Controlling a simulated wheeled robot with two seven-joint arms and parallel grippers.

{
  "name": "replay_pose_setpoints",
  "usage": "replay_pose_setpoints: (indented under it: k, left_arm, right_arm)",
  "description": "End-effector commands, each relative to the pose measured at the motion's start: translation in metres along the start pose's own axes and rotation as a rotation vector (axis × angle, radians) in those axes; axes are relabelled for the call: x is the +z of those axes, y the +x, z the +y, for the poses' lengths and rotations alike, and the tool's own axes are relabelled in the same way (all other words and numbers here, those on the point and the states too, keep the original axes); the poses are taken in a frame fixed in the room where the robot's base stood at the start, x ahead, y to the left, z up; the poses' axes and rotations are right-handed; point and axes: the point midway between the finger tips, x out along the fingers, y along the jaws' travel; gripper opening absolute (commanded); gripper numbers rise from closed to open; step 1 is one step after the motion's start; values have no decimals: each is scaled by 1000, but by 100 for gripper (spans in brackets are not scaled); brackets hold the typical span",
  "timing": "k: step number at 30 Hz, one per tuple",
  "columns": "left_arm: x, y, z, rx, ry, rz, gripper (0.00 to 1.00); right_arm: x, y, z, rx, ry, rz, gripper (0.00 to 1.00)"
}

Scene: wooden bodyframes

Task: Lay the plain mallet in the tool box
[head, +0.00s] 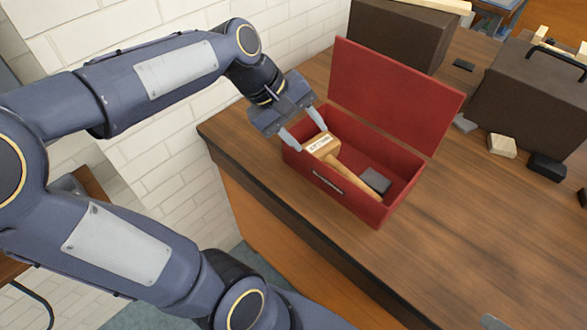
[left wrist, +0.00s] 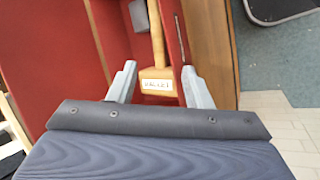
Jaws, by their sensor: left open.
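The mallet lies inside the red tool box (head: 340,190), with its pale wooden head (head: 321,146) at the left end and its handle (head: 362,184) running toward the right front corner. The head bears a printed white label. The box lid (head: 395,95) stands open. My left gripper (head: 311,139) is open at the box's left end, beside the mallet head. In the left wrist view the mallet head (left wrist: 155,86) shows between the two spread fingers (left wrist: 158,78), with gaps on both sides. I cannot tell the fingers' exact height over it. My right gripper is not seen.
A dark grey block (head: 377,180) lies in the box near the handle. Dark cases (head: 400,35) stand behind and at the right (head: 525,95). Small blocks (head: 502,145) lie on the wooden bench (head: 470,235). The bench's front right is mostly clear; a grey piece (head: 490,321) shows at the bottom edge.

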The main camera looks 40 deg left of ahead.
Motion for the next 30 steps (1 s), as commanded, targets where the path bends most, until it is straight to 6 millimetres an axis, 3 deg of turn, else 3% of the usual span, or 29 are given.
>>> replay_pose_setpoints:
  k: [3,6,12,30]
  left_arm:
    - [42,1,-39,21,319,51,45]
    - [67,10,-69,19,569,100,45]
    - [93,28,-104,-7,875,162,45]
    - [96,31,-109,-13,918,168,45]
  right_arm:
    - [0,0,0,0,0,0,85]
    - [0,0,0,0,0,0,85]
    - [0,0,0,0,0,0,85]
    - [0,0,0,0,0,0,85]
